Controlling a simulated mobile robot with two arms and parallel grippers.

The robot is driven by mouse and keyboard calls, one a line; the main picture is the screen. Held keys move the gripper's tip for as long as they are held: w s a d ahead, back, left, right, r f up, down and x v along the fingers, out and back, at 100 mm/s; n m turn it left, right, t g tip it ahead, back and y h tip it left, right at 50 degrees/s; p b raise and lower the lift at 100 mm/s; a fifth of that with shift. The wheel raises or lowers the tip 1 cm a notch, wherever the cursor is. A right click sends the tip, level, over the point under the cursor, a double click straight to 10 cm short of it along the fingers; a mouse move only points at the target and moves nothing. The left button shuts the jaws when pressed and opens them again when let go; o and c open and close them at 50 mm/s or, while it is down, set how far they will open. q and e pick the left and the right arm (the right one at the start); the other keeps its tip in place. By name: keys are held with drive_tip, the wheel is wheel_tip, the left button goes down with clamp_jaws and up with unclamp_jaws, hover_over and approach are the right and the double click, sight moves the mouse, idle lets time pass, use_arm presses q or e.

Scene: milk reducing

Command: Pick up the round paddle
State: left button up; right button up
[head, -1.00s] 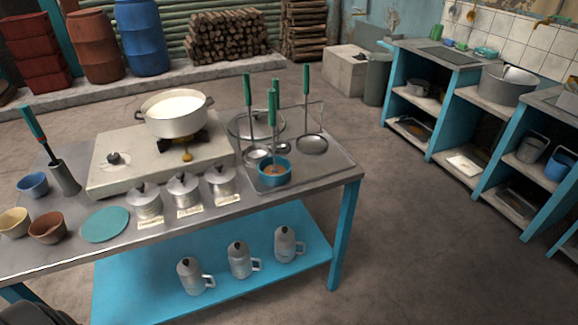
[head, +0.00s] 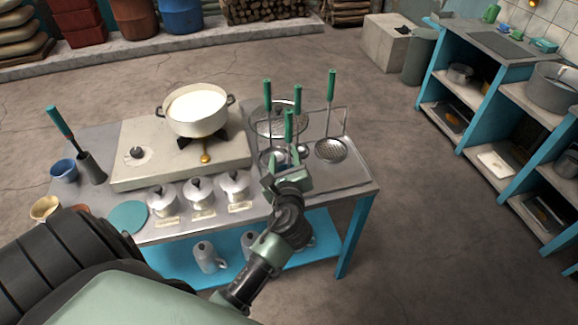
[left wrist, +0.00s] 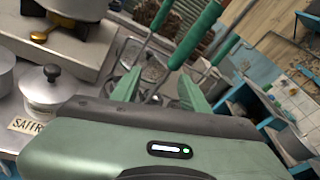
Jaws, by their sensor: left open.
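Several long tools with green handles stand upright at the right end of the metal table. The rightmost one ends in a flat, round, perforated head (head: 331,150), which looks like the round paddle; its green handle (head: 331,84) points up. My left gripper (head: 288,170) is open in front of the tools, left of that round head and below the nearest green handle (head: 289,126). In the left wrist view the open fingers (left wrist: 160,95) point toward the tools, and green handles (left wrist: 196,34) rise beyond them. My right gripper is not in view.
A pot of milk (head: 197,109) sits on the stove (head: 130,172). Lidded tins (head: 199,191) line the table's front, left of the gripper. Open floor lies right of the table, before the blue shelves (head: 480,103).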

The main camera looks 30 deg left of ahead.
sight(288, 117)
use_arm(q)
drive_tip(key=r+m, duration=0.1)
drive_tip(key=r, duration=0.1)
drive_tip(key=w+r+m+t, duration=0.1)
drive_tip(key=r, duration=0.1)
drive_tip(key=w+r+m+y, duration=0.1)
drive_tip(key=r+m, duration=0.1)
drive_tip(key=shift+w+a+r+t, duration=0.1)
drive_tip(key=shift+a+r+t, duration=0.15)
drive_tip(key=shift+t, duration=0.15)
drive_tip(key=p+x, duration=0.2)
drive_tip(key=x, duration=0.4)
drive_tip(key=shift+w+r, duration=0.15)
drive_tip(key=shift+w, duration=0.15)
drive_tip(key=shift+w+a, duration=0.35)
drive_tip(key=shift+w, duration=0.05)
clamp_jaws()
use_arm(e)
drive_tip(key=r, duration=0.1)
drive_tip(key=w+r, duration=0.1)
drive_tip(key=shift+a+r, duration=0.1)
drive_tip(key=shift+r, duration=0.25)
